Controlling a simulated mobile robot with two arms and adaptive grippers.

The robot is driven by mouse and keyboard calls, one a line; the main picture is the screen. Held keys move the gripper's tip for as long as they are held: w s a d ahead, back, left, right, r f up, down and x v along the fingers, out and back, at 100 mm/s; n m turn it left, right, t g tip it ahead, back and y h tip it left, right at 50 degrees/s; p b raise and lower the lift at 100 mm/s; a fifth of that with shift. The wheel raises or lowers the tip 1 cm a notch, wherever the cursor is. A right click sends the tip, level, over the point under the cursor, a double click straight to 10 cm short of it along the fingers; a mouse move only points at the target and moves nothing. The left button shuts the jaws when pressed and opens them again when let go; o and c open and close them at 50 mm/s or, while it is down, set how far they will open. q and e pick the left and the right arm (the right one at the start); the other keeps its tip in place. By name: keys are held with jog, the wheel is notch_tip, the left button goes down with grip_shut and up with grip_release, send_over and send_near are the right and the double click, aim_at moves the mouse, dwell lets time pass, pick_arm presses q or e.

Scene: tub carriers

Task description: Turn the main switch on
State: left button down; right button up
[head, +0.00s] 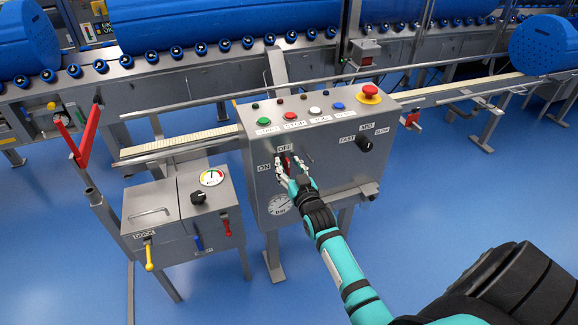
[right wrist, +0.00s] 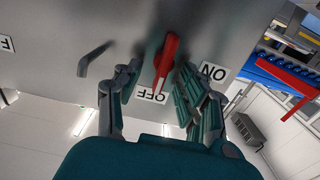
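The main switch is a red handle (head: 287,161) on the front of the grey control box (head: 335,160), with an ON label (head: 264,168) to its left and an OFF label (head: 284,148) above it. In the right wrist view the red handle (right wrist: 166,60) points at the OFF label (right wrist: 152,96), and the ON label (right wrist: 213,72) is to the right. My right gripper (head: 291,163) is at the switch. Its fingers are open on both sides of the handle in the wrist view (right wrist: 160,72), and partly hide it in the head view. My left gripper is not in view.
The box top has several coloured buttons and a red emergency stop (head: 368,91). A smaller box (head: 152,205) with levers stands left. Conveyors run behind.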

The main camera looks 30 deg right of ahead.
grip_shut()
